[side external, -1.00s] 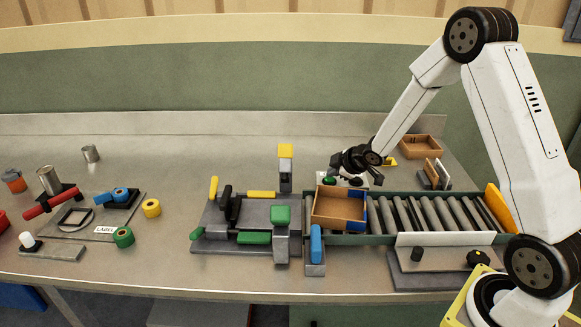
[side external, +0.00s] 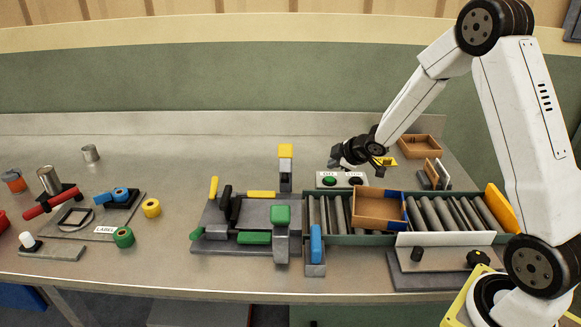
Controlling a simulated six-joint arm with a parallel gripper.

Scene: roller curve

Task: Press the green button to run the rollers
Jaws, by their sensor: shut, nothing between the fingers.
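The green button (side external: 329,181) sits on a small pale button box (side external: 343,184) behind the roller conveyor, with a dark button (side external: 355,181) to its right. My gripper (side external: 336,161) is shut and empty. In the picture it is just above and behind the button box, apart from the green button. The grey rollers (side external: 432,213) run left to right in a green frame.
A fixture with green and yellow blocks (side external: 250,217) stands left of the conveyor. A blue upright block (side external: 316,243) is at its front left. A brown tray (side external: 420,146) and small cards lie behind. Table space further left is clear between tape rolls and the fixture.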

